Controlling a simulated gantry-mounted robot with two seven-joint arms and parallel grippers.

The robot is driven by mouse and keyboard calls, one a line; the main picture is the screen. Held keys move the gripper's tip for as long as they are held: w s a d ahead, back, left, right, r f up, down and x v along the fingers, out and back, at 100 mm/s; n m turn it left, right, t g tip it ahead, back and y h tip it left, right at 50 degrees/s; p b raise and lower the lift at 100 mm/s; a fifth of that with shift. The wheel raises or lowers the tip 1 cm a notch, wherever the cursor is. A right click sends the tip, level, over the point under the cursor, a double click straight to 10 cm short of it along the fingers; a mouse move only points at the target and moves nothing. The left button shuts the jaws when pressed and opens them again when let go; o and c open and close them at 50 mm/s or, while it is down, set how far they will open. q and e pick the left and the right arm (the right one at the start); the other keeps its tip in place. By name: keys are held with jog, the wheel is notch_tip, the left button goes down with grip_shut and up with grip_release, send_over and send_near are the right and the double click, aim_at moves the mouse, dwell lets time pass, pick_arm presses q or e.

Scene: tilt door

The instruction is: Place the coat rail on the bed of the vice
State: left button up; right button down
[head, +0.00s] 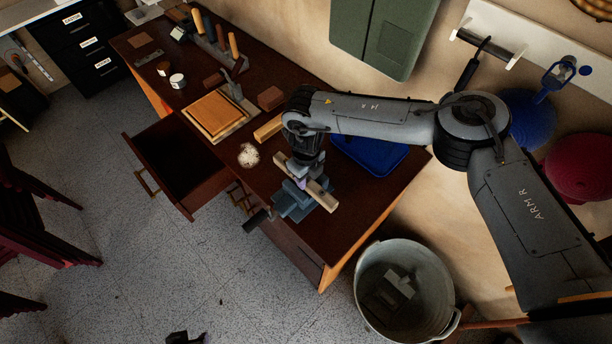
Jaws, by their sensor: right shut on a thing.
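The vice (292,203) is blue-grey and sits at the front edge of the dark wooden workbench (335,222). Its handle sticks out over the edge to the left. The coat rail (318,194), a light wooden bar, lies slantwise across the top of the vice. I cannot tell whether it rests on the bed or is held just above it. My right gripper (302,180) points down over the vice and is shut on the coat rail near its middle. My wrist hides part of the rail. My left gripper is not in view.
A blue tray (370,155) lies behind my right wrist. A wooden block (268,128) and a board (214,114) lie to the left. An open drawer (180,160) juts out from the bench. A metal tub (404,290) stands on the floor at right.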

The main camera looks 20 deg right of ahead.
jog(key=shift+f, duration=0.5)
jog(key=c, duration=0.8)
grip_release()
jog(key=shift+o, duration=0.3)
notch_tip(320, 180, up, 11)
